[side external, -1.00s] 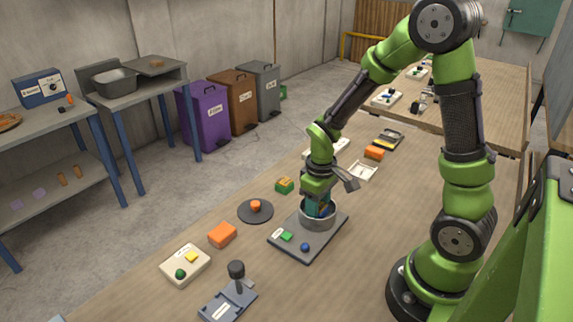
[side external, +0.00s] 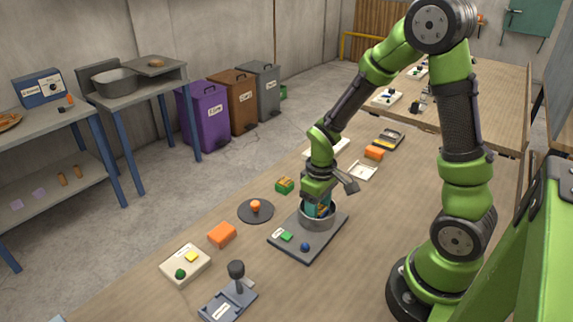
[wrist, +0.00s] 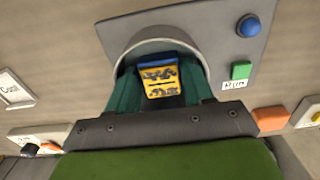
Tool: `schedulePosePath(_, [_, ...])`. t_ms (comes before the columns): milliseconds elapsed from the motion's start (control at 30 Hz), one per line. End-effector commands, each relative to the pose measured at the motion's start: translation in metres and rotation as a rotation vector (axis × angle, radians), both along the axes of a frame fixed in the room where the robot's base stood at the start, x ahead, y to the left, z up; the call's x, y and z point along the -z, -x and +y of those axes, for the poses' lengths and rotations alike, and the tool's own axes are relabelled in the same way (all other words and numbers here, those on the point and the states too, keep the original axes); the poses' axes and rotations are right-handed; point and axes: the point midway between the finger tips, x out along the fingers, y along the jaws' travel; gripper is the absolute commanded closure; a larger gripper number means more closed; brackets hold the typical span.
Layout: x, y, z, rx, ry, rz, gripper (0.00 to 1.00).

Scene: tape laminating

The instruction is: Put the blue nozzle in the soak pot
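The soak pot (side external: 317,225) is a round grey metal pot on a dark base plate; its rim also shows in the wrist view (wrist: 143,47). My gripper (side external: 317,209) points down into the pot. Its teal fingers (wrist: 159,92) are inside the rim. Between them is a block with a blue top and a yellow face with dark marks, which I take for the blue nozzle (wrist: 158,62). The fingers appear to touch it on both sides. It is inside the rim; whether it rests on the pot's floor is hidden.
The base plate has a green button (side external: 287,237) and a blue button (side external: 305,247). To the left are a dark disc (side external: 245,214) with an orange piece, an orange block (side external: 222,235), a white tray (side external: 170,266) and a grey lever device (side external: 236,285).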

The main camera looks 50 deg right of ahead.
Motion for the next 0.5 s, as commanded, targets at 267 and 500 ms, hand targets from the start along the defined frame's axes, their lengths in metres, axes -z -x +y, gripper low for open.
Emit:
schedulePosePath(267, [-0.027, -0.001, 0.002, -0.001, -0.003, -0.006, 0.26])
schedulePosePath(500, [-0.085, -0.001, 0.002, -0.001, -0.001, -0.009, 0.26])
